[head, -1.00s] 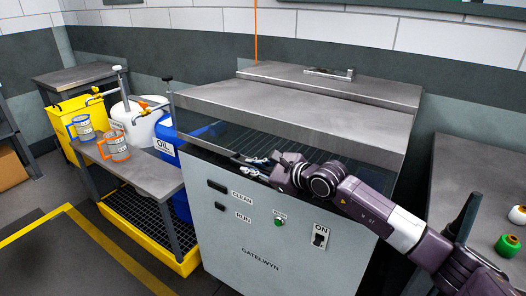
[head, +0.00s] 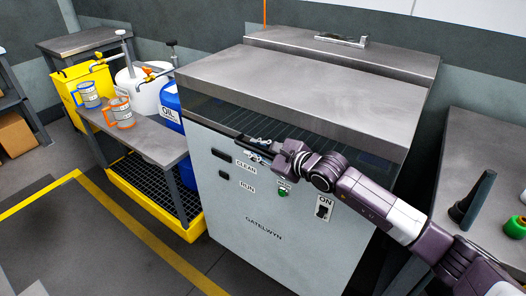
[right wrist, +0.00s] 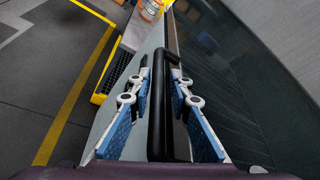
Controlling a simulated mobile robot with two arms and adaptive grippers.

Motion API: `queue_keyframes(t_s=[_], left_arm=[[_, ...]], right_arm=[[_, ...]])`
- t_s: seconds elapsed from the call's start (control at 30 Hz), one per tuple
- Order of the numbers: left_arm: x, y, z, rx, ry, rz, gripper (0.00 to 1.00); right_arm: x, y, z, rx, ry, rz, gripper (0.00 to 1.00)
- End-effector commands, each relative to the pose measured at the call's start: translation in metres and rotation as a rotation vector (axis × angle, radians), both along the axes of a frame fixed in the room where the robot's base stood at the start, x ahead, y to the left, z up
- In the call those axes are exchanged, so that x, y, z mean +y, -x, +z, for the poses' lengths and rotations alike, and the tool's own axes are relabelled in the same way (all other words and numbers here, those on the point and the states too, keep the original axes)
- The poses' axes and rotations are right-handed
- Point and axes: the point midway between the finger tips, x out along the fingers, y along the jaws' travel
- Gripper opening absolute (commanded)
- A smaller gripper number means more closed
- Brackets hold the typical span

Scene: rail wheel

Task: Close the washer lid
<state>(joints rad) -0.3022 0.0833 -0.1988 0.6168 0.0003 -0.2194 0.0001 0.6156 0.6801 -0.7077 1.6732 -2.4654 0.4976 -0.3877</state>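The washer (head: 262,215) is a pale grey cabinet marked GATELWYN. Its lid (head: 300,90) has a steel top and a dark see-through front band, through which a rack shows. The lid is low over the cabinet; I cannot tell whether it is fully seated. My right gripper (head: 257,146) is at the lid's lower front edge. In the right wrist view a black bar handle (right wrist: 159,100) runs lengthwise between the two blue-padded fingers (right wrist: 162,85). They stand either side of it with narrow gaps. My left gripper is out of view.
Left of the washer are a bench (head: 135,135) with two mugs, a blue drum (head: 170,105), a white drum (head: 130,72) and a yellow grated tray (head: 145,185). A grey table (head: 485,140) stands at the right. Floor at the front left is clear.

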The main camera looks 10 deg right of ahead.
Motion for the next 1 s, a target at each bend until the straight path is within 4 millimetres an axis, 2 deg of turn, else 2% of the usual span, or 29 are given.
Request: queue_keyframes(t_s=[0.17, 0.5, 0.6, 0.8, 1.0], left_arm=[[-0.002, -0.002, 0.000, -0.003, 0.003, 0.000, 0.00], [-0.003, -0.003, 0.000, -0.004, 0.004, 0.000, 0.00], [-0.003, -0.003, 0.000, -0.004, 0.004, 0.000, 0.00], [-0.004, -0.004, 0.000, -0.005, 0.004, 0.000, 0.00], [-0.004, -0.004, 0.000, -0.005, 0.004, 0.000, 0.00]], right_arm=[[-0.010, 0.017, 0.005, 0.002, 0.001, 0.000, 0.19], [-0.040, 0.073, 0.026, 0.001, 0.004, 0.001, 0.19], [-0.046, 0.085, 0.030, 0.002, 0.002, 0.001, 0.19], [-0.053, 0.096, 0.036, 0.001, 0.000, 0.001, 0.19], [-0.053, 0.098, 0.037, 0.001, 0.000, 0.001, 0.19]])
